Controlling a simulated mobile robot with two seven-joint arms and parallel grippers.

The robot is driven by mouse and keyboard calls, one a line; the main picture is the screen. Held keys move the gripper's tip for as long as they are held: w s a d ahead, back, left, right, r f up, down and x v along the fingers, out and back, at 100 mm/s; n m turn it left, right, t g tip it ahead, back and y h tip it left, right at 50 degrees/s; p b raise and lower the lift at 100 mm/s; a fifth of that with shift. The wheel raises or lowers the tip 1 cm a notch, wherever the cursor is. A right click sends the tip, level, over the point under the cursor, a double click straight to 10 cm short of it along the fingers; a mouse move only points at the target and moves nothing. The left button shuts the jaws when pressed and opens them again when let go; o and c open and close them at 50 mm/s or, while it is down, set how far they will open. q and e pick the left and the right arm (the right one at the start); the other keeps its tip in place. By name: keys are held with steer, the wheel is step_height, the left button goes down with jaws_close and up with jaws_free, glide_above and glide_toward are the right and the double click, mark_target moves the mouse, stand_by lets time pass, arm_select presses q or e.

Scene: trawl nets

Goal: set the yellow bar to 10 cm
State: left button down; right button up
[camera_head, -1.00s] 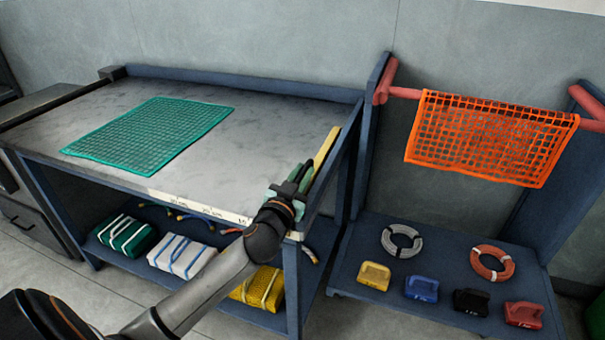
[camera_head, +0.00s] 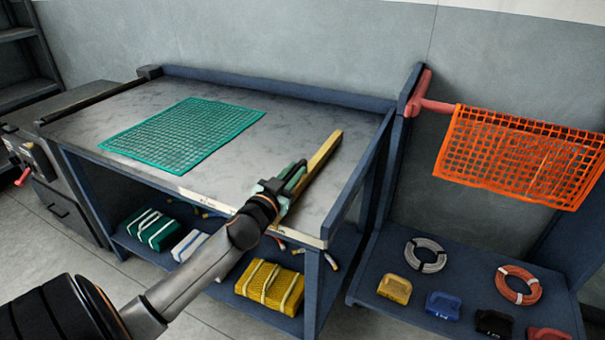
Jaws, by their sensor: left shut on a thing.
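The yellow bar (camera_head: 323,152) lies across the right part of the grey table, running from front to back. My right gripper is not in view.
A green net (camera_head: 182,135) lies flat on the table's left part. Bundled nets, among them a yellow one (camera_head: 270,287), sit on the shelf below. An orange net (camera_head: 520,155) hangs from a red rail at right, above coils and coloured weights. The table's right side has a raised edge (camera_head: 357,180).

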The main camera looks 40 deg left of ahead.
arm_select(q)
steer(key=c, duration=0.8)
jaws_free()
steer(key=shift+c, duration=0.2)
steer(key=shift+s+d, duration=0.1)
steer(key=shift+s, duration=0.15)
steer(key=v, duration=1.2)
